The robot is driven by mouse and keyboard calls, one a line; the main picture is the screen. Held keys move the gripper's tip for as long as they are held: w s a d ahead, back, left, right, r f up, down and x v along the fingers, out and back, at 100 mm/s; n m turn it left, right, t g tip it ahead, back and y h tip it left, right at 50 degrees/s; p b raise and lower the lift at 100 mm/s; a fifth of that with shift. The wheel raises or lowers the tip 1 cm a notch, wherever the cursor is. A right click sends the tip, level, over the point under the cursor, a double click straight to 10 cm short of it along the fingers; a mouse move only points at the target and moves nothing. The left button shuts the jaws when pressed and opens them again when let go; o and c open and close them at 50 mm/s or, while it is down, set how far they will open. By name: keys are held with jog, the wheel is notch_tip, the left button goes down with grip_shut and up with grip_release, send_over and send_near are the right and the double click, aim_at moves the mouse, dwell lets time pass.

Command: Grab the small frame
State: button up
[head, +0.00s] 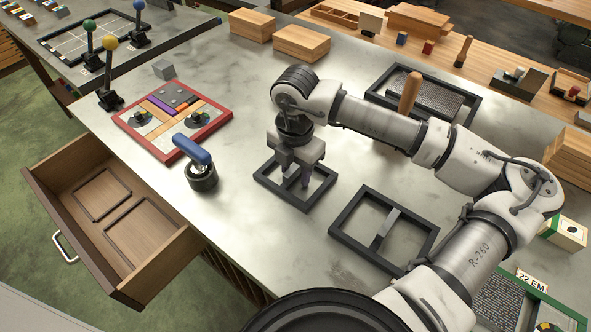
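The small frame (279,196) is a dark rectangle with a bar across its middle. It lies flat on the grey marbled worktop in the head view, left of a larger dark frame (362,254). My gripper (295,172) points down over the small frame, with its fingers apart near the middle bar. I cannot tell whether the fingertips touch the frame. The gripper hides part of the frame's far side and middle bar.
A blue-handled roller or stamp (203,178) stands left of the frame. A red-edged tray (128,129) holds coloured blocks. An open wooden drawer (160,228) with frame-shaped outlines juts out at lower left. Another dark frame with filled centre (471,110) lies behind my arm.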

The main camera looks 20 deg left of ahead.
grip_shut()
dwell(1.4)
